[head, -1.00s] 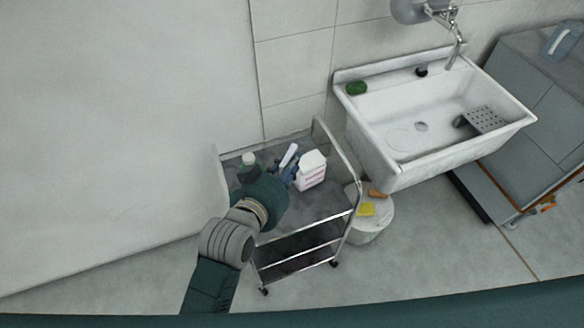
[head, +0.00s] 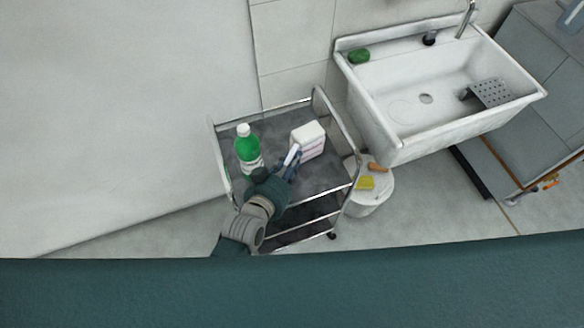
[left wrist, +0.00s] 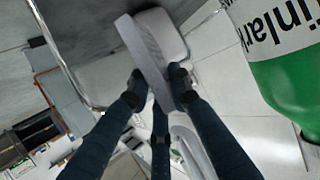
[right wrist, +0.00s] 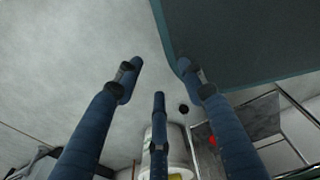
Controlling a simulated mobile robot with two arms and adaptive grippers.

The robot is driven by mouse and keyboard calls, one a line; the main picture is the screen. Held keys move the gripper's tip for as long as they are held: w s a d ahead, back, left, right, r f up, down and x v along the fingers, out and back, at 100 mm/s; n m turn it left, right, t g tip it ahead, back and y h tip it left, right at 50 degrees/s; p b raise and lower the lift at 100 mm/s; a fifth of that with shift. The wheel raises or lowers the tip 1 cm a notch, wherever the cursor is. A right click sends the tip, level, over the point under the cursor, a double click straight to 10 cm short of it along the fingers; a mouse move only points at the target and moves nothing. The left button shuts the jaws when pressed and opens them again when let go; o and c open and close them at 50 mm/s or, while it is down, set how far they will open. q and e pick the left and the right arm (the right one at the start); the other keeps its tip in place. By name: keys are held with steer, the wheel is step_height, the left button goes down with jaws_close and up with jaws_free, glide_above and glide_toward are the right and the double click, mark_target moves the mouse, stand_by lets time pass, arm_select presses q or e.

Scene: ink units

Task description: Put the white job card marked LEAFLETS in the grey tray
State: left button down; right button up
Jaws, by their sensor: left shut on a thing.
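My left gripper (head: 287,168) is over the top of a trolley and is shut on a slim white object (head: 291,154). In the left wrist view its fingers (left wrist: 157,84) pinch a pale, slab-like thing (left wrist: 146,48). No lettering shows on it, so I cannot tell whether it is the LEAFLETS job card. No grey tray can be made out in these views. My right gripper shows only in the right wrist view (right wrist: 160,82), its fingers spread with nothing between them.
The trolley (head: 240,118) has a dark grey top and metal rails.

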arm_select(q)
step_height(320, 180, down, 4)
steer(key=shift+r, duration=0.25)
steer(key=shift+f, duration=0.2)
steer(key=shift+f+b, duration=0.1)
steer(key=shift+b, duration=0.25)
steer(key=c, duration=1.6)
jaws_free()
arm_select(e)
steer(key=shift+s+d+f, duration=0.25)
steer(key=shift+s+f, duration=0.15)
steer(key=shift+s, duration=0.2)
